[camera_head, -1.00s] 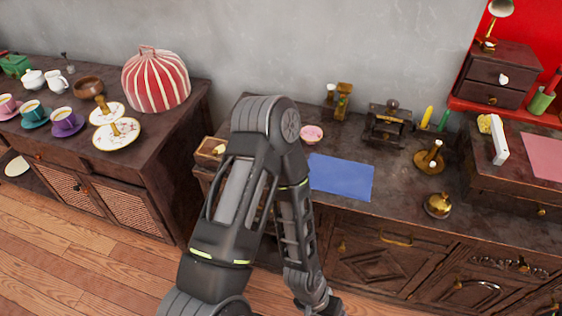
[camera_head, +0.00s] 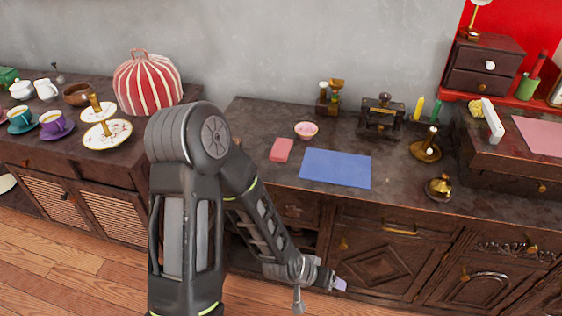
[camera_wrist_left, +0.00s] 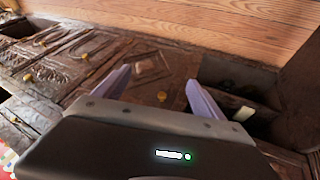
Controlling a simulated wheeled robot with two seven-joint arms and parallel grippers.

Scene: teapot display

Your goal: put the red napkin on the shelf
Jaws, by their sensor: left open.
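A small red folded cloth, which looks like the red napkin (camera_head: 281,150), lies flat on the dark wooden counter (camera_head: 400,190), left of a blue cloth (camera_head: 336,168). My left gripper (camera_head: 340,285) is in front of the cabinet doors, below the counter edge and apart from the napkin. In the left wrist view its two pale fingers (camera_wrist_left: 155,88) are spread with nothing between them. An open shelf compartment (camera_wrist_left: 230,98) shows under the counter there, with a small pale item in it. The right gripper is out of view.
A pink bowl (camera_head: 306,130) stands just behind the napkin. A brass candle holder (camera_head: 427,150) and a brass bell (camera_head: 438,188) stand to the right. A left sideboard holds cups, plates and a striped red tea cosy (camera_head: 148,82). My left arm blocks part of the view.

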